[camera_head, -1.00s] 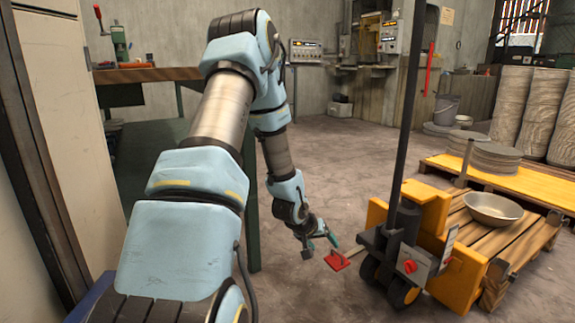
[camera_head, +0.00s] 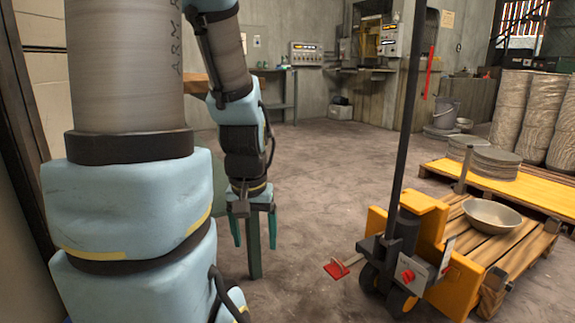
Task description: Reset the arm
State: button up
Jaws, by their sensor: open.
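My arm stands large on the left of the head view, its forearm hanging down. My gripper (camera_head: 254,240) points straight down above the floor, with its two green fingers apart and nothing between them. It is left of the yellow pallet jack (camera_head: 440,232) and clear of it. A red pedal (camera_head: 336,269) on the jack lies to the right of the gripper and apart from it.
A metal bowl (camera_head: 491,215) sits on a wooden pallet (camera_head: 515,245) by the jack. The jack's tall dark mast (camera_head: 407,120) rises at centre right. Stacked discs (camera_head: 496,162) stand on a yellow pallet (camera_head: 480,180) behind. Open floor (camera_head: 325,190) lies between gripper and jack.

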notch_tip(320, 180, up, 35)
jog(key=p, duration=3.3)
jog(key=shift+f, duration=0.2)
